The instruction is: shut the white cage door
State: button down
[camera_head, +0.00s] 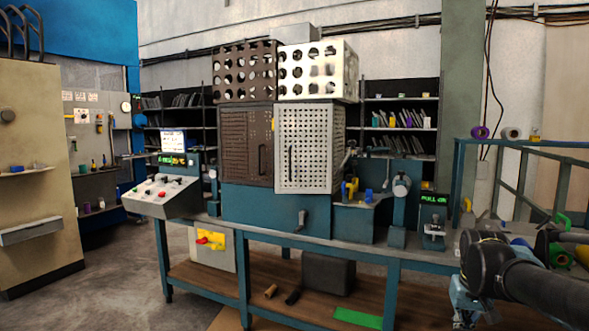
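The white cage door (310,150) is a pale perforated panel with a dark vertical handle near its left side. It is on the right half of the cage above the bench. Its lower edge hangs lower than that of the brown door beside it, and it seems to stand out from the cage front; the exact gap cannot be told. My dark arm reaches in from the lower right, well to the right of the door and apart from it. My gripper's fingers cannot be made out.
A brown perforated door (245,145) is left of the white one. Brown (245,72) and white (318,70) boxes with round holes sit on top. A control console (160,197) stands left on the teal bench. A railing (525,150) is at right. Floor is clear at front left.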

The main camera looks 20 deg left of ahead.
aim_at(293, 190)
jog(key=z, duration=0.05)
jog(key=i, duration=0.9)
jog(key=u, duration=0.6)
